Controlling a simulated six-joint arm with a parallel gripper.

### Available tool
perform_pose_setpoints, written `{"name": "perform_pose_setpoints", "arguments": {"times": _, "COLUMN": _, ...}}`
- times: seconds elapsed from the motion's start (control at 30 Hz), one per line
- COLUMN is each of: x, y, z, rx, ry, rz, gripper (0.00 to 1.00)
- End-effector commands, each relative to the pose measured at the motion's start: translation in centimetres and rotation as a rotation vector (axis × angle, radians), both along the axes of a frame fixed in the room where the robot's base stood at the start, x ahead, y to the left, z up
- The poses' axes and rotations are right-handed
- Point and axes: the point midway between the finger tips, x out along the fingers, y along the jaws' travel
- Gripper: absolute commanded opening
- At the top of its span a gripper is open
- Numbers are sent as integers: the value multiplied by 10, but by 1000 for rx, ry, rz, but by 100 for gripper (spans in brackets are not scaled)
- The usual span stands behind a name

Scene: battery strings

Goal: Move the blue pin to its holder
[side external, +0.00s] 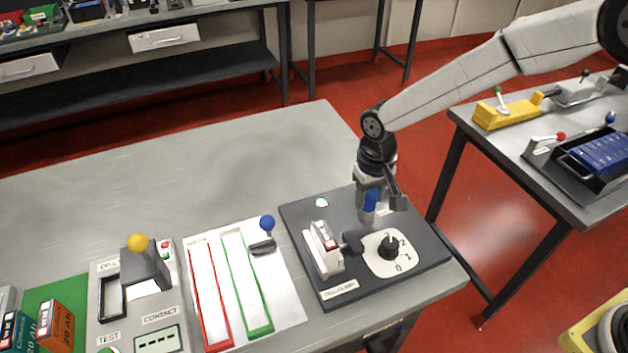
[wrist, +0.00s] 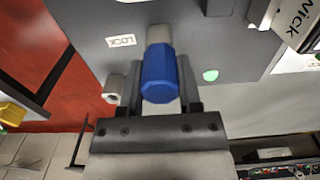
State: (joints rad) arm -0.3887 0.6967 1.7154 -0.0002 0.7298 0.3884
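The blue pin (wrist: 160,78) has a faceted blue head and a light grey shaft. My gripper (wrist: 162,82) has its two fingers against both sides of the head and looks shut on it. In the side view, my gripper (side external: 372,190) points down over the back right of the dark plate, with the blue pin (side external: 370,201) below it. The pin's shaft points towards the plate by the LOCK label (wrist: 122,41); I cannot tell whether its tip is in a hole. A short grey hollow tube (wrist: 114,88), possibly the holder, stands beside the pin.
The grey table behind is clear.

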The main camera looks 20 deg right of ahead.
Motion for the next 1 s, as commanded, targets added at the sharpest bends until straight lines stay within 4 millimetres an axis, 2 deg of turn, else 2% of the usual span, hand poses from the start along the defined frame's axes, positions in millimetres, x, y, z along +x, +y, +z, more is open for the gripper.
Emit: {"name": "perform_pose_setpoints", "arguments": {"times": 1.0, "x": 0, "y": 0, "z": 13, "rx": 1, "ry": -1, "rz": 0, "gripper": 0}}
